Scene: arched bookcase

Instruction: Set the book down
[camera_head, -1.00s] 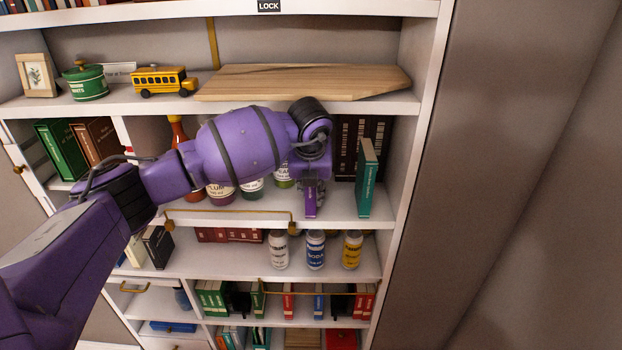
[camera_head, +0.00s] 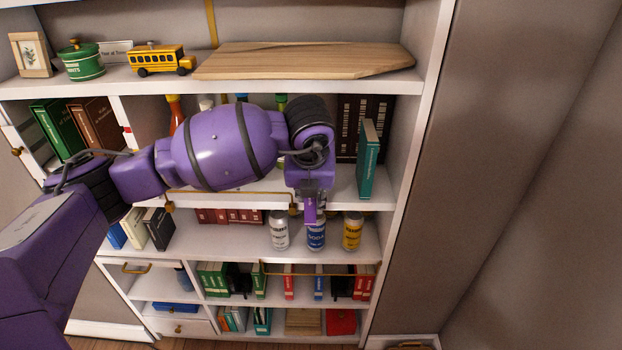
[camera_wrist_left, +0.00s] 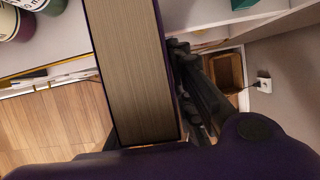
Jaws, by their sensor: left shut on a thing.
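My left gripper (camera_head: 312,192) is shut on a purple book (camera_head: 310,210). In the left wrist view the book (camera_wrist_left: 135,70) stands large, its page edges facing the camera between dark purple covers. A black finger of the gripper (camera_wrist_left: 195,85) shows along its right side. In the head view the book hangs in front of the bottle shelf's front edge and overlaps the blue soda can behind it. A teal book (camera_head: 369,165) stands on that shelf to the right of my gripper. My right gripper is not in view.
Dark books (camera_head: 348,125) stand behind the teal book. Bottles stand on the same shelf, partly hidden by my arm. Cans (camera_head: 352,231) line the shelf below. A wooden board (camera_head: 300,62) lies on the shelf above. The bookcase's right side panel (camera_head: 412,140) bounds the shelf.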

